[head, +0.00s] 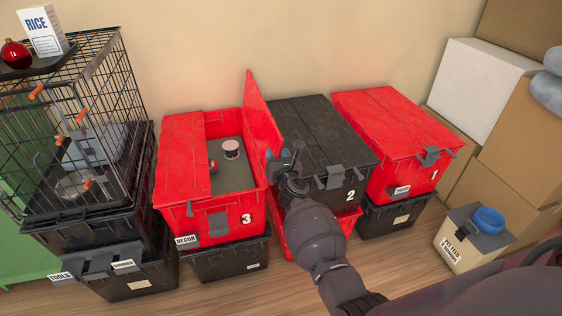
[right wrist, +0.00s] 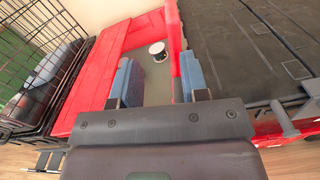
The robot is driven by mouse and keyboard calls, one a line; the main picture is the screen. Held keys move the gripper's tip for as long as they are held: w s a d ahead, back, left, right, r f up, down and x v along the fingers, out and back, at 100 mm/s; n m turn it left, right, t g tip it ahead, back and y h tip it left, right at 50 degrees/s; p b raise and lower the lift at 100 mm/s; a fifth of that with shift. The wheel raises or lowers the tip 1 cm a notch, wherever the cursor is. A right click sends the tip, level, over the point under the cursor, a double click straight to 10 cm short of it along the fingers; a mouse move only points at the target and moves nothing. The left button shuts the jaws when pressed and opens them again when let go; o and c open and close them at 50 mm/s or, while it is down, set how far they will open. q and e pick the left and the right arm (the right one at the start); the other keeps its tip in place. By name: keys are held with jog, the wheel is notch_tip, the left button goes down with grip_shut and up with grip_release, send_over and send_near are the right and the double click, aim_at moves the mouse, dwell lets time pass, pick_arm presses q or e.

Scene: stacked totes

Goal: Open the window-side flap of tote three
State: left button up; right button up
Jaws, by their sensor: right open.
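Tote three (head: 182,217) is red, marked 3, and stands on a black tote. Its left flap (head: 184,150) lies shut. Its right flap (head: 261,112) stands up, leaning slightly left, so that half of the tote is uncovered. I cannot tell which side the window is on. My right gripper (head: 284,160) is open at the near end of the raised flap. In the right wrist view the flap (right wrist: 173,40) shows edge-on between the two blue fingers, nearer the right one; contact is unclear. My left gripper is not in view.
Inside tote three are a pale spool (head: 231,148) and a small red ball (head: 212,164). Black tote 2 (head: 318,130) and red tote 1 (head: 390,125) stand closed to the right. A wire cage (head: 75,120) stands close on the left.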

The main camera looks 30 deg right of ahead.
pick_arm(q)
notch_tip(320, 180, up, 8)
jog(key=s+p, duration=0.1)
jog(key=p, duration=0.9)
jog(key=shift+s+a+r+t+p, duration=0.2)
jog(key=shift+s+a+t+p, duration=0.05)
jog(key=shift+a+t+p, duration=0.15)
pick_arm(e)
notch_tip(320, 180, up, 16)
jog(key=shift+r, duration=0.15)
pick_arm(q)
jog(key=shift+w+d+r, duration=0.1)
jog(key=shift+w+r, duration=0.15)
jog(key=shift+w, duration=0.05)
